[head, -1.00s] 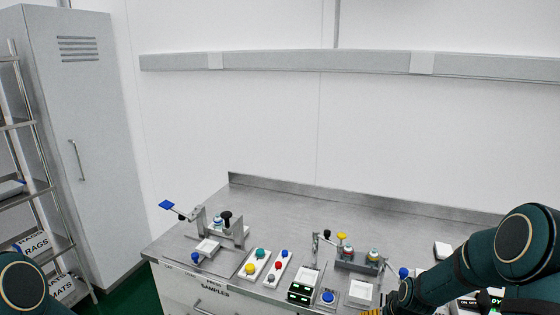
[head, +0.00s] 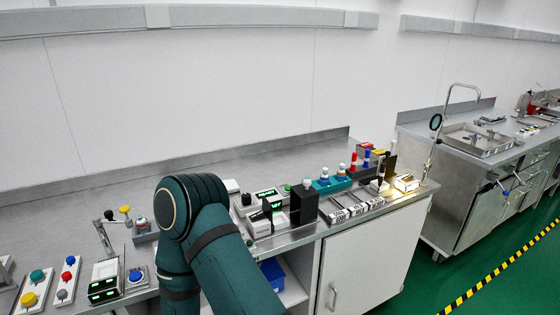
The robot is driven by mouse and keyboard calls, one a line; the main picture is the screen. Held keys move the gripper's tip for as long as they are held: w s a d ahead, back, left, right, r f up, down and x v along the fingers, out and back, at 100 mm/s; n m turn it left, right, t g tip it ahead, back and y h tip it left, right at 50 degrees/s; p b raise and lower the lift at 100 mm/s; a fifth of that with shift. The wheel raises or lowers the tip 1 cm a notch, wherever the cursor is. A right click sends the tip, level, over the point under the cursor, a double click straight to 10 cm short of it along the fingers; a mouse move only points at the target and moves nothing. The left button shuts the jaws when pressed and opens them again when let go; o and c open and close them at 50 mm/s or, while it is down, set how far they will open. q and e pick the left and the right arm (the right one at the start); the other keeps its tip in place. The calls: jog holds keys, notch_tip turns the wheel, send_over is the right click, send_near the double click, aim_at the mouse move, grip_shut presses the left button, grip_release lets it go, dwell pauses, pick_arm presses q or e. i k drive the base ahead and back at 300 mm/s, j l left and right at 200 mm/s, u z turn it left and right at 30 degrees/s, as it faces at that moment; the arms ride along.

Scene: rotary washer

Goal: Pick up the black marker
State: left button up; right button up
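I cannot make out the black marker for sure. Near the right end of the bench, a group of small upright items stands close together: a red-topped one (head: 354,161), a blue-topped one (head: 380,160) and a dark upright piece (head: 390,167). They are too small to tell whether one is the black marker. My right arm shows at the lower middle, bent in front of the bench, but its gripper is below the picture edge. My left gripper is not in view.
A tall black box (head: 304,204) and a teal rack (head: 332,184) stand left of the group. White-and-black labelled trays (head: 345,213) lie at the front edge, with a lit device (head: 406,183) to the right. The rear bench top (head: 120,188) is bare. A sink bench (head: 480,143) stands beyond a gap.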

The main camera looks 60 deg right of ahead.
aim_at(383, 167)
jog(key=z, duration=1.05)
jog(key=l+z, duration=0.1)
jog(key=z, duration=0.4)
jog(key=i+l+z, duration=0.1)
jog(key=z, duration=0.85)
jog(key=i+l, duration=0.6)
jog(key=i+l+u, duration=0.15)
jog(key=i+l, duration=0.2)
jog(key=l, duration=0.2)
